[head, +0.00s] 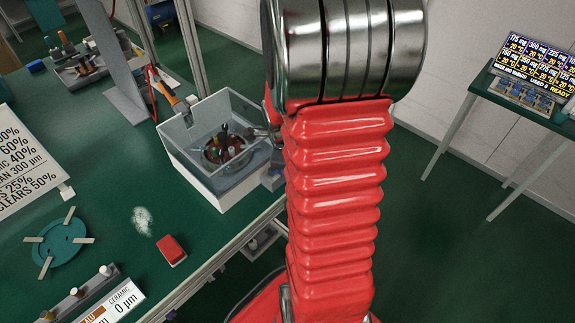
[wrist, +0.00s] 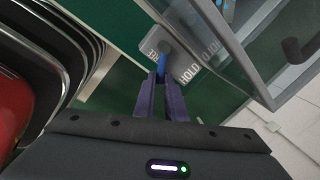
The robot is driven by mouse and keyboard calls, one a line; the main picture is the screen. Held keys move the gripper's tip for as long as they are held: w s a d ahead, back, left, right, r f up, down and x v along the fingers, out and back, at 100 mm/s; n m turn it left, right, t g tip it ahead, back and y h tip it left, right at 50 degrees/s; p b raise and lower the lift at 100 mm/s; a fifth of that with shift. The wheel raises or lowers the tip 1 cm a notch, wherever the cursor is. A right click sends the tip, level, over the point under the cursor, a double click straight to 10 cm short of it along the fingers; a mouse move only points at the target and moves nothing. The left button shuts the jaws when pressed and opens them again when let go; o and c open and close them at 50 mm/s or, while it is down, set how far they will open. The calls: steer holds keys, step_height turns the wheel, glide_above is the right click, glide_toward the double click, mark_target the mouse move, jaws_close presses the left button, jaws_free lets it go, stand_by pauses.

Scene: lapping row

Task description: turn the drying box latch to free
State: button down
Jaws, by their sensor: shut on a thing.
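The drying box (head: 190,165) is a clear-walled box on the green bench, left of my arm in the head view. Its wall also fills the upper right of the wrist view (wrist: 240,50). The latch (wrist: 161,64) shows in the wrist view as a small blue lever on a grey plate (wrist: 183,58). The plate carries a partly covered word ending in "EE" on the left and "HOLD" on the right. The lever lies between the two words. My gripper (wrist: 161,80), with purple fingers, is shut on the latch lever. My red arm mostly hides the gripper in the head view.
Inside the box is a round dish (head: 222,150) with small dark parts. A red block (head: 171,250), a teal disc (head: 60,243) and a white powder patch (head: 142,220) lie on the bench. A metal post (head: 190,45) stands behind the box.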

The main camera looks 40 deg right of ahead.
steer(key=shift+a+m, duration=0.15)
steer(key=shift+m, duration=0.25)
steer(key=c, duration=2.1)
jaws_free()
steer(key=shift+r, duration=0.15)
steer(key=r, duration=0.4)
steer(key=s+a+r, duration=0.1)
steer(key=r, duration=0.3)
steer(key=a+r, duration=0.1)
steer(key=r, duration=0.4)
steer(key=shift+s+a+r, duration=0.1)
steer(key=shift+s+a, duration=0.1)
